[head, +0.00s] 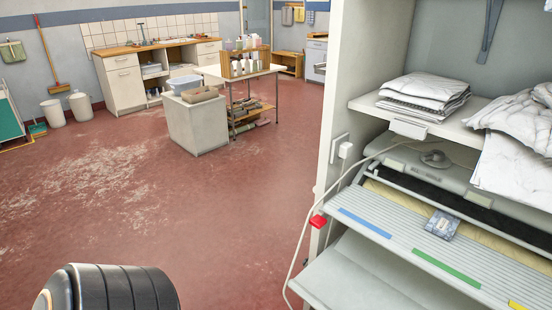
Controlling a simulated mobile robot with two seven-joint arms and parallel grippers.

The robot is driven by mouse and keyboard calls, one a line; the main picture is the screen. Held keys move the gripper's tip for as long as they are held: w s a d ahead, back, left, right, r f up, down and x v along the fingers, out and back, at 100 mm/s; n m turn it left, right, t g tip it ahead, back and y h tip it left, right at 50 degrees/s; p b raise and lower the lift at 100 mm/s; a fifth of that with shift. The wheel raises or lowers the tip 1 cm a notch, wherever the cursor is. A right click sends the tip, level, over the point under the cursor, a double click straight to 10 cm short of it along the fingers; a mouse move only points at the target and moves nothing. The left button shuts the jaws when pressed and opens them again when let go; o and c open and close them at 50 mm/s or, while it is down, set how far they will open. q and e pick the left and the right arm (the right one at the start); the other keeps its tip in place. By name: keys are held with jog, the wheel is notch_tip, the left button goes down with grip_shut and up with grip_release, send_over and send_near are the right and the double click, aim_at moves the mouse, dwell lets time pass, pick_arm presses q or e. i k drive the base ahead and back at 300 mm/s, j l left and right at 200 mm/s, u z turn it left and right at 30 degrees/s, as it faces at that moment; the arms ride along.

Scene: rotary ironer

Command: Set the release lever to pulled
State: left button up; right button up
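The rotary ironer (412,208) is at the right of the head view, set in a pale cabinet. A small red handle (318,221) sticks out at the left end of its front board and looks like the release lever. I cannot tell its setting from this view. Neither of my grippers shows, and nothing is touching the red handle.
Folded white linen (425,92) and crumpled linen (515,165) lie on the shelf above. A white cable (303,235) hangs by the handle. A small printed packet (442,224) lies on the board. The red floor (230,215) to the left is clear.

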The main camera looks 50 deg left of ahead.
aim_at(317, 222)
jog(key=u, duration=1.3)
jog(key=i+j+z, duration=0.35)
jog(key=j, duration=1.2)
jog(key=j+z, duration=0.3)
jog(key=j, duration=1.25)
